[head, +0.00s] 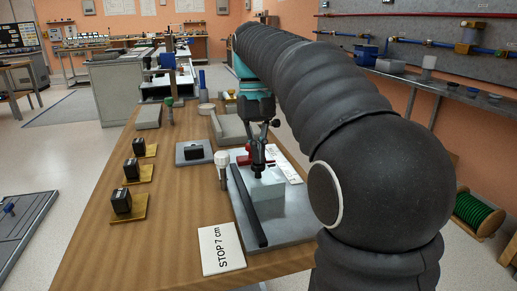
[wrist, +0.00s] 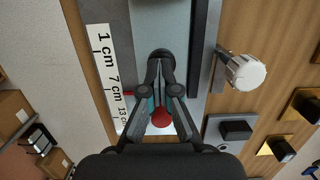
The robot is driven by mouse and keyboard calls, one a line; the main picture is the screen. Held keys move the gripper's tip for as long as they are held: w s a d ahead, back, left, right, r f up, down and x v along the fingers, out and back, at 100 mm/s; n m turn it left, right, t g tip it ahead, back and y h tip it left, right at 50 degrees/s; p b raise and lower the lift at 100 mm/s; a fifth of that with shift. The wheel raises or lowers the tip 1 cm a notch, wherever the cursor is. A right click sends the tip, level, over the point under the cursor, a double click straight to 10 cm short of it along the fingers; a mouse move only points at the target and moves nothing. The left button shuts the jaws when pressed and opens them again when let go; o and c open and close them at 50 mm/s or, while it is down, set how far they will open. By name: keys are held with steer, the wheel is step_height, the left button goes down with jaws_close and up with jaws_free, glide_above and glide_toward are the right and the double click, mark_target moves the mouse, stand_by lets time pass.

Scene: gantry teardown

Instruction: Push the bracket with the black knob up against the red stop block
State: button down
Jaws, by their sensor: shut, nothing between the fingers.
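The bracket is a pale block (head: 268,187) on a grey base plate, beside a long black bar. Its black knob (head: 258,174) stands on top, and also shows in the wrist view (wrist: 160,54). My gripper (head: 258,165) points down and is shut and empty, with its tips at the knob on the far side in the head view. I cannot tell whether they touch. Red parts of what looks like the stop (head: 243,158) show beyond the knob, partly hidden by my gripper. In the wrist view a round red part (wrist: 161,118) shows between the fingers.
A white-capped post (head: 222,163) stands left of the bar. Black blocks on yellow plates sit further left.

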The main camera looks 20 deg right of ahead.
steer(key=shift+w+d+f, duration=0.1)
steer(key=shift+w+f, duration=0.1)
steer(key=shift+f, duration=0.15)
